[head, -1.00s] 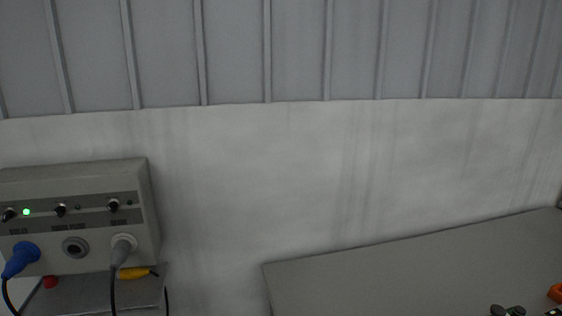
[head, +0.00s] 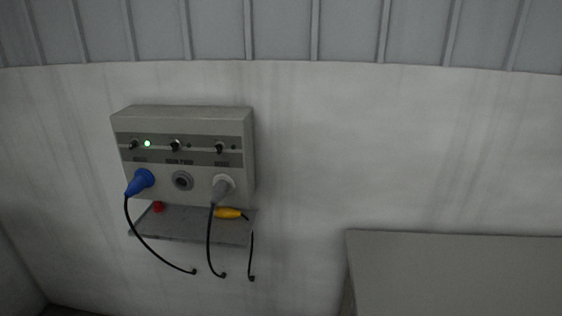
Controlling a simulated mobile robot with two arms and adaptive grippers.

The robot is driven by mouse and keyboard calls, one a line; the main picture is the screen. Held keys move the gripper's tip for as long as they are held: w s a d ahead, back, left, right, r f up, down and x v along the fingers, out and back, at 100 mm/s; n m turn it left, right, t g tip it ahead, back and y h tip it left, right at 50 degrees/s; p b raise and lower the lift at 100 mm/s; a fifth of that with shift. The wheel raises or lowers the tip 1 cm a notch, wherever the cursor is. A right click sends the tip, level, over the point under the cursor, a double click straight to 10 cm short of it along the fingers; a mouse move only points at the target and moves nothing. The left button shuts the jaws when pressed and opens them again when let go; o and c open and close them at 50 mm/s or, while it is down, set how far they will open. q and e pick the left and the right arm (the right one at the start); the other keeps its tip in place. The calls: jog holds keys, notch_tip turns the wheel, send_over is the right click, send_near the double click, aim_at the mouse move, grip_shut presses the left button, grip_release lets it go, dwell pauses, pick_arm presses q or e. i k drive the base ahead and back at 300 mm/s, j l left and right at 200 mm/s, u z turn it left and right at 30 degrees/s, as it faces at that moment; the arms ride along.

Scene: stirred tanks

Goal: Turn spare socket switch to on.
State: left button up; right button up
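A grey socket box (head: 215,122) is fixed to the wall left of centre in the head view. It has a row of three black switches above three sockets. The middle switch (head: 175,146) is above the empty middle socket (head: 182,181); its small lamp looks dark. The right switch (head: 219,148) has a dark lamp. A blue plug (head: 140,181) is in the left socket and a grey plug (head: 222,188) in the right one. The labels are too blurred to read surely. Neither gripper shows.
A grey shelf (head: 180,226) under the box carries a red object (head: 158,207) and a yellow plug (head: 228,213). Black cables hang below it. A grey table or panel (head: 450,270) stands at lower right. The wall right of the box is bare.

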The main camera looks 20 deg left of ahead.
aim_at(219, 148)
jog(key=u, duration=1.2)
